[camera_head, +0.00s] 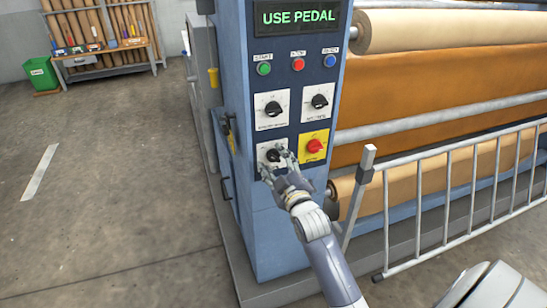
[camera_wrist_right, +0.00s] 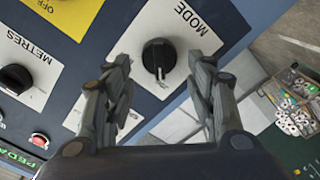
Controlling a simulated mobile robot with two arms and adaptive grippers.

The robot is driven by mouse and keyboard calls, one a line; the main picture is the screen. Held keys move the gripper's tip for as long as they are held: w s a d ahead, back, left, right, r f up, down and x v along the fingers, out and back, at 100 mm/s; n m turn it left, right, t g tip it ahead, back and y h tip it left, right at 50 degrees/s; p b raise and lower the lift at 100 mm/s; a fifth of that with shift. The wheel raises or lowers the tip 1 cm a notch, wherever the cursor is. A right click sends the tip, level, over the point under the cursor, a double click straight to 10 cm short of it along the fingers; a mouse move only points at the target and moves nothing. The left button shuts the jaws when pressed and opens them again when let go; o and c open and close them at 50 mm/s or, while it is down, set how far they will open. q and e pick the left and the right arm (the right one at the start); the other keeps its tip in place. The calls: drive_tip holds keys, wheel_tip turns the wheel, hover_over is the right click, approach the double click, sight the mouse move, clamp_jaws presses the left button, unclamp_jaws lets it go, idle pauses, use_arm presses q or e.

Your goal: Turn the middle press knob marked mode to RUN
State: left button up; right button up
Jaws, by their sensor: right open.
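The mode knob (camera_wrist_right: 159,57) is a black knob on a white plate (camera_wrist_right: 178,22) lettered MODE, in the right wrist view. A pale pointer mark shows at its lower edge in that view; the position lettering is not legible. In the head view the mode knob (camera_head: 273,156) is at the lower left of the blue press panel, partly covered by my fingers. My right gripper (camera_head: 277,163) is open in front of it. In the right wrist view its fingers (camera_wrist_right: 159,66) stand on either side of the knob, with gaps; I see no contact. My left gripper is not in view.
Two black knobs (camera_head: 273,108) (camera_head: 319,101) sit above, and a red knob (camera_head: 314,146) on yellow sits beside. Buttons (camera_head: 298,64) and a USE PEDAL display (camera_head: 297,17) are higher. A metal railing (camera_head: 450,190) stands right. Floor at left is clear.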

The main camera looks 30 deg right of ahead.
drive_tip(key=shift+x, duration=0.8)
drive_tip(key=c, duration=1)
drive_tip(key=m+p, duration=0.3)
drive_tip(key=m, duration=0.1)
drive_tip(key=shift+d+r, duration=0.15)
drive_tip(key=shift+r, duration=0.1)
drive_tip(key=m, duration=0.1)
drive_tip(key=m+p, duration=0.1)
drive_tip(key=m, duration=0.1)
drive_tip(key=m+p, duration=0.1)
drive_tip(key=shift+s+d+m, duration=0.1)
drive_tip(key=shift+d+m, duration=0.15)
drive_tip(key=shift+m, duration=0.15)
drive_tip(key=m, duration=0.1)
drive_tip(key=m+p, duration=0.1)
drive_tip(key=m, duration=0.1)
drive_tip(key=m+p, duration=0.1)
drive_tip(key=shift+s+d, duration=0.1)
drive_tip(key=shift+d, duration=0.15)
drive_tip(key=shift+d+f+m+p, duration=0.1)
drive_tip(key=shift+m+p, duration=0.1)
drive_tip(key=shift+m, duration=1.05)
drive_tip(key=shift+d+f+m+p, duration=0.1)
drive_tip(key=shift+m+p, duration=0.05)
drive_tip(key=shift+m, duration=1.1)
